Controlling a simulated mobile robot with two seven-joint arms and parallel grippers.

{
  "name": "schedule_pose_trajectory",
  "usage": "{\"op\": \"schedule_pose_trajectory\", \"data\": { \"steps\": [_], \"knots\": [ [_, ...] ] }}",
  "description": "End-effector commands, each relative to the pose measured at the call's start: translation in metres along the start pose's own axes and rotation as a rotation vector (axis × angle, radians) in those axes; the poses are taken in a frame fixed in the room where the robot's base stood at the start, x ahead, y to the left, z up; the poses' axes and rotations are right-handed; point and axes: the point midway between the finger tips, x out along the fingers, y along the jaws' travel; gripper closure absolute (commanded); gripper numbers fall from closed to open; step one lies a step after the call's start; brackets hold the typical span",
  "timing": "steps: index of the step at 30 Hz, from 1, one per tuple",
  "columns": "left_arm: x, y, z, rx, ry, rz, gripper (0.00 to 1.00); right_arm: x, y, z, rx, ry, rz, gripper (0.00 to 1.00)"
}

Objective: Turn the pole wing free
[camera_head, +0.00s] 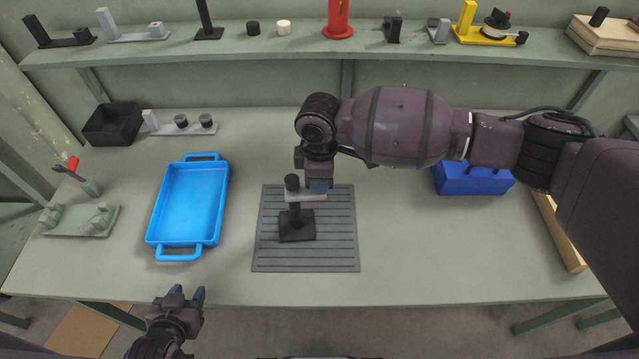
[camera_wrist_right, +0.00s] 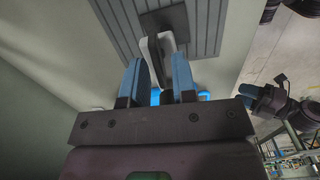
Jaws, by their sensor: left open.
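The pole (camera_head: 297,225) stands upright on a dark square base on the grey ribbed mat (camera_head: 340,250). A light grey wing (camera_head: 304,196) sticks out to the right near its top, below a black knob (camera_head: 292,182). My right gripper (camera_head: 319,186) is at the wing's right end. In the right wrist view the wing (camera_wrist_right: 152,55) reaches in between the two blue fingers (camera_wrist_right: 161,82); whether they press on it I cannot tell. My left gripper (camera_head: 187,292) is open and empty at the table's front edge, below the blue tray.
A blue tray (camera_head: 190,202) lies left of the mat. A blue box (camera_head: 475,178) is partly hidden behind my right arm. A black bin (camera_head: 112,124) and a light bracket with dark knobs (camera_head: 180,125) stand at the back left. A shelf (camera_head: 300,48) with several parts runs behind.

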Motion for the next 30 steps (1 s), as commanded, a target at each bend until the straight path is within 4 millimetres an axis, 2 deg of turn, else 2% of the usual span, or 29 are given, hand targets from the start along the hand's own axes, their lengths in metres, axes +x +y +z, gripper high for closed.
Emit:
{"op": "schedule_pose_trajectory", "data": {
  "steps": [24, 30],
  "knots": [
    [0.0, 0.0, 0.0, 0.0, 0.0, 0.0, 0.57, -0.052, 0.001, 0.0, 0.0, 0.0, 0.001, 0.74],
    [0.0, 0.0, 0.0, 0.0, 0.0, 0.0, 0.57, -0.059, 0.001, 0.0, 0.0, 0.0, 0.001, 0.74]
  ]
}}
